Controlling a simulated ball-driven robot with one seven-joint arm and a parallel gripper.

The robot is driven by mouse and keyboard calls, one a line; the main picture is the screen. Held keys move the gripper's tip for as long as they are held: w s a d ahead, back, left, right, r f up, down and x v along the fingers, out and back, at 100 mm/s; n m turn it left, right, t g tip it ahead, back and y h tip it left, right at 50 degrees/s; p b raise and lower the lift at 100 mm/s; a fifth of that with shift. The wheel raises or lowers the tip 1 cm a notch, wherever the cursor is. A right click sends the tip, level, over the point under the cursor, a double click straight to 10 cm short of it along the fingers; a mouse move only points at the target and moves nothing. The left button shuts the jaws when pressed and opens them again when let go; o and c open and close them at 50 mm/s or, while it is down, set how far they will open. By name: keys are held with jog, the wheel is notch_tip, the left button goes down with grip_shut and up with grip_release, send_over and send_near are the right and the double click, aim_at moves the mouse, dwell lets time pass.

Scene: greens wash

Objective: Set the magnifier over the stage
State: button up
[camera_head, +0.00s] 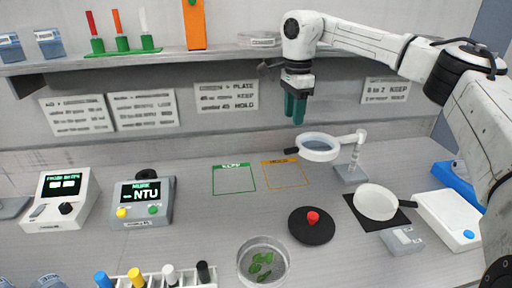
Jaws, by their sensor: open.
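The magnifier (320,148) is a round, white-rimmed lens on a jointed white arm above a grey stand base (351,174). A short dark handle (291,151) sticks out from the left of its rim. My gripper (295,107) hangs fingers down, green-fingered and empty, above and slightly left of the lens, apart from it. I cannot tell for certain which thing is the stage. A black disc with a red knob (312,226) lies in front of the magnifier. A white round plate (376,202) lies on a black square to its right.
A clear dish of green leaves (262,262) stands at the front, beside a tube rack (169,278). A meter reading NTU (143,203) stands at left. Green (233,179) and orange (286,174) outlined areas are empty. A white-and-blue device (449,220) is at right.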

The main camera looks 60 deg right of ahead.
aim_at(291, 149)
notch_tip(291, 149, down, 11)
jog(key=shift+r+p, duration=0.15)
jog(key=shift+p, duration=0.75)
grip_shut()
